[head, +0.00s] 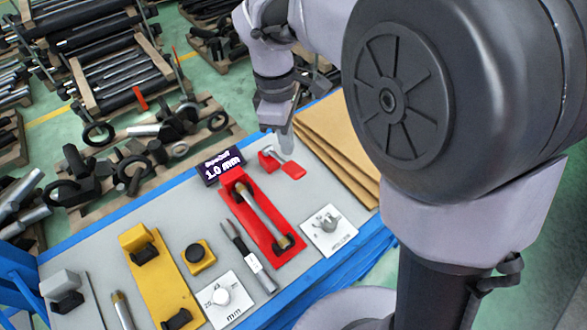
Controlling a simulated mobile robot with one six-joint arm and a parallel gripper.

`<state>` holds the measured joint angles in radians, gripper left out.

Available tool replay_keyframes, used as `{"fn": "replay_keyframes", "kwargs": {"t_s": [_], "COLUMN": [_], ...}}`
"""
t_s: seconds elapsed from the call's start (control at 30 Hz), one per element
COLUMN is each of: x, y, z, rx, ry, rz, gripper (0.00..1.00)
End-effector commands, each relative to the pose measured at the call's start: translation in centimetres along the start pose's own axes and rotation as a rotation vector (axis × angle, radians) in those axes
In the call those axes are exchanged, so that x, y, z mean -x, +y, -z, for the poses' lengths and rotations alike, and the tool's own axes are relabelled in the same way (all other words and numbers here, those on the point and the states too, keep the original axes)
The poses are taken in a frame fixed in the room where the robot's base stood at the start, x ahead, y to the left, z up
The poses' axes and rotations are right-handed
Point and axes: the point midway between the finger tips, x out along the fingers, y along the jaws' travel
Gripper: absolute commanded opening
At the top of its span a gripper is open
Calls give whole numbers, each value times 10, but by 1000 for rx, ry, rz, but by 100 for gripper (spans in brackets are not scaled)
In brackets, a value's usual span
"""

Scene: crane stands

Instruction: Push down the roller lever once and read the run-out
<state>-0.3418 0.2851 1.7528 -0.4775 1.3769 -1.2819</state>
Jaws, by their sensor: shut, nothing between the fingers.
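A red stand (278,243) on the bench bears a metal shaft (258,208) lying along it, with dark ends. Behind its far end is a small red block (268,161), with a silver piece beside it and a red lever (293,170) that looks like the roller lever. My gripper (284,142) points down just above and behind this lever, shut and empty. I cannot tell whether its tips touch the lever. A dark display (221,166) left of the stand reads 1.0 mm in white; its smaller top line is hard to read.
Brown boards (335,145) lie to the right. My own arm covers the right side. Pallets of metal parts fill the floor behind.

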Motion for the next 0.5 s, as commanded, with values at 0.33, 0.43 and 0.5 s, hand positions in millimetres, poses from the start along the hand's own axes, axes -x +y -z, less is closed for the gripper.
{"fn": "replay_keyframes", "kwargs": {"t_s": [0.33,0.43,0.5], "x": [-50,-52,-51], "y": [0,0,0], "z": [0,0,0], "rx": [-1,0,-1], "ry": [1,1,1], "rz": [0,0,0], "gripper": [0,0,0]}}
